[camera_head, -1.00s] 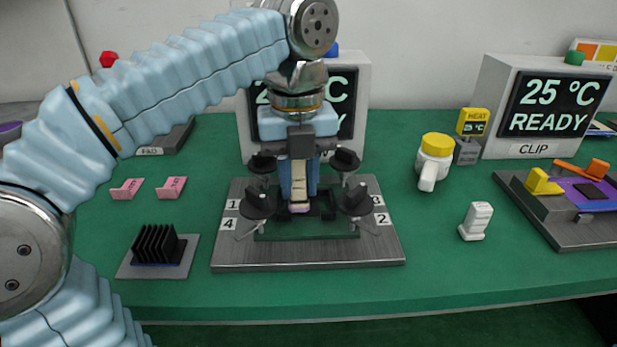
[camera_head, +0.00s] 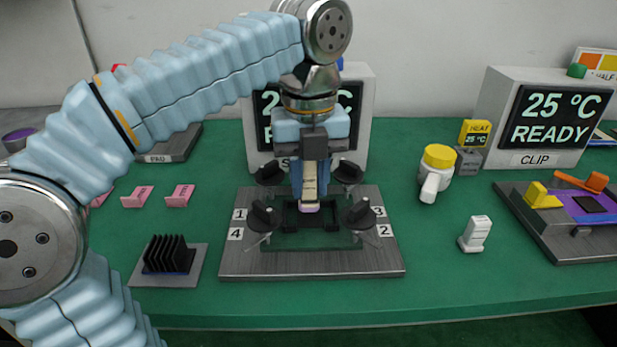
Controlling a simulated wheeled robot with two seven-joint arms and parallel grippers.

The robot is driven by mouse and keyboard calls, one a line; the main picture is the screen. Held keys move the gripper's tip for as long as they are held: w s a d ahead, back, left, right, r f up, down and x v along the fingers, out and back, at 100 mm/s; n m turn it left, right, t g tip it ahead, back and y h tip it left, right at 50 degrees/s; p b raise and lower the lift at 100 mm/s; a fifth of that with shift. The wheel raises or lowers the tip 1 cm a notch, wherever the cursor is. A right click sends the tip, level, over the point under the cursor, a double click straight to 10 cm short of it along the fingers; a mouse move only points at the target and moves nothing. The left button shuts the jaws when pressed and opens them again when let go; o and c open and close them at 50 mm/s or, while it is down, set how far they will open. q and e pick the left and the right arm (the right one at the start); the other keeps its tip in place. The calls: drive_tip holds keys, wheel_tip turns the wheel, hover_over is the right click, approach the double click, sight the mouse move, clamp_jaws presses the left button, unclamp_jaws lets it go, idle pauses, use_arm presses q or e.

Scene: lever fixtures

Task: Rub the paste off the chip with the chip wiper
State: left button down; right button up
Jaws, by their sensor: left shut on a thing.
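My left gripper (camera_head: 310,165) points down over the middle of the grey plate (camera_head: 310,263), which carries dark knobs numbered 1 to 4. It is shut on the chip wiper (camera_head: 310,190), a narrow beige stick with a pale pinkish tip. The tip is down at a black square frame (camera_head: 291,216) between the knobs. The chip and any paste are not clearly seen; the wiper and gripper cover the frame's middle. Whether the tip touches the chip I cannot tell. My right gripper is out of view.
A black finned heatsink (camera_head: 168,255) and pink pieces (camera_head: 180,195) lie left. A yellow-capped white bottle (camera_head: 437,170) and a small white piece (camera_head: 476,233) stand right. The clip fixture (camera_head: 560,243) is far right. Display boxes (camera_head: 548,110) stand behind.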

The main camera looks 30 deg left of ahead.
use_arm(q)
wheel_tip(320, 180, up, 2)
drive_tip(key=shift+p, duration=0.45)
drive_tip(key=shift+r, duration=2.6)
